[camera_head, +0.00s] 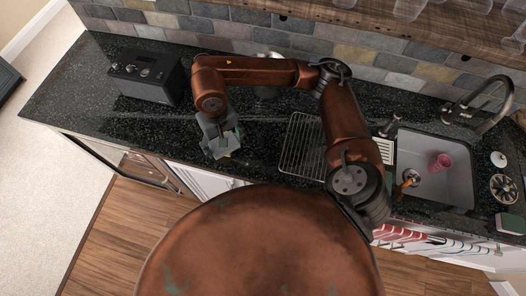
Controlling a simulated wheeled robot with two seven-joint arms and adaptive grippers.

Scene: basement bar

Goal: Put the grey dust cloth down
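My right arm reaches over the counter from the right, and its grey gripper (222,146) points down close above the black countertop, left of the wire rack. A small pale grey-green patch (228,142) shows at its fingertips; it may be the grey dust cloth, but most of it is hidden by the gripper. I cannot tell whether the fingers are closed on it or whether it touches the counter. My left gripper is out of view.
The black speckled counter (75,90) is bare at the left. A black radio-like box (150,75) stands at the back left. A wire rack (302,145) lies right of the gripper. The sink (440,185) holds a pink cup (440,163); a faucet (490,105) stands behind.

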